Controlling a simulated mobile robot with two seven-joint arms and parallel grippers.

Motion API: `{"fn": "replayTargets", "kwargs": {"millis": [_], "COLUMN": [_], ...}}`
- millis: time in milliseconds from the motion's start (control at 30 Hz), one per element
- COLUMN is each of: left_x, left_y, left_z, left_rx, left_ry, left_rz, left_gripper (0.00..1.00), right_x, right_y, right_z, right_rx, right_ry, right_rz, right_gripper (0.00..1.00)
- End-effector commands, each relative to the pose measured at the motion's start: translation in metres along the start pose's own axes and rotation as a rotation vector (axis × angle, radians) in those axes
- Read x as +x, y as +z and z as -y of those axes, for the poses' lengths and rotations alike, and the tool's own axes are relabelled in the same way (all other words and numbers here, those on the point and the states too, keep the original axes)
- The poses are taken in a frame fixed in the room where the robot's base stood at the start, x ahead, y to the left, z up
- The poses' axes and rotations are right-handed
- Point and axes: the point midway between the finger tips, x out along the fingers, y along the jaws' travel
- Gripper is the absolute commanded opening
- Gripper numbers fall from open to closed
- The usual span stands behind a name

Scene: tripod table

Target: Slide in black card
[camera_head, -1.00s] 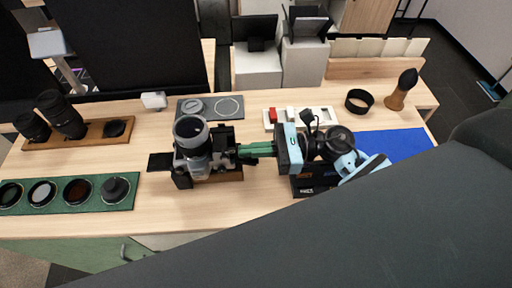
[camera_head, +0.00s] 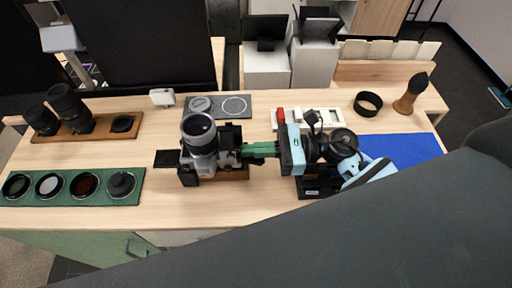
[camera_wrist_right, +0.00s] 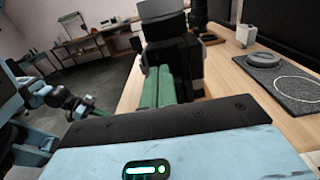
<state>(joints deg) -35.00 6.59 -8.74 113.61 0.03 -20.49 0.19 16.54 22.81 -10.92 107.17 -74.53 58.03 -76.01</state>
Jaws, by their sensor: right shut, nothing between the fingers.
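The camera (camera_head: 197,160), silver and black with its lens pointing up, sits on a small wooden base in the middle of the table. It also shows as a dark block (camera_wrist_right: 180,62) in the right wrist view. My right gripper (camera_head: 246,150) is shut, its green fingers pointing left with the tips at the camera's right side; contact is unclear. The fingers also show in the right wrist view (camera_wrist_right: 158,88).
A white tray (camera_head: 329,114) with a red piece (camera_head: 281,113) lies behind my right wrist. A green filter mat (camera_head: 60,201) and a wooden lens stand (camera_head: 97,133) are at left. A blue cloth (camera_head: 408,149), black ring (camera_head: 368,103) and brush (camera_head: 411,93) are at right.

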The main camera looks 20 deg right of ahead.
Motion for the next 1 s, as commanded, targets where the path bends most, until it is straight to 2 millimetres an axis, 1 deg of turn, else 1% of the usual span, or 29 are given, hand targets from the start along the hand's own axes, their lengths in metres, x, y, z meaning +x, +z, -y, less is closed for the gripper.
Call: {"fn": "replayTargets", "kwargs": {"millis": [233, 367, 833, 1000], "left_x": [0.0, 0.0, 0.004, 0.004], "left_y": [0.0, 0.002, 0.017, 0.02], "left_z": [0.0, 0.0, -0.001, -0.002], "left_rx": [0.0, -0.001, -0.005, -0.005], "left_ry": [0.0, 0.001, 0.003, 0.004], "left_rz": [0.0, 0.003, 0.029, 0.033], "left_gripper": [0.0, 0.0, 0.0, 0.0], "right_x": [0.0, -0.004, -0.035, -0.04], "right_y": [0.0, -0.001, -0.003, -0.001], "right_z": [0.0, 0.0, 0.0, 0.0], "right_rx": [0.0, 0.001, 0.002, 0.001], "right_ry": [0.0, 0.0, -0.002, 0.0], "right_rz": [0.0, -0.002, -0.003, -0.001], "right_gripper": [0.0, 0.0, 0.0, 0.0]}}
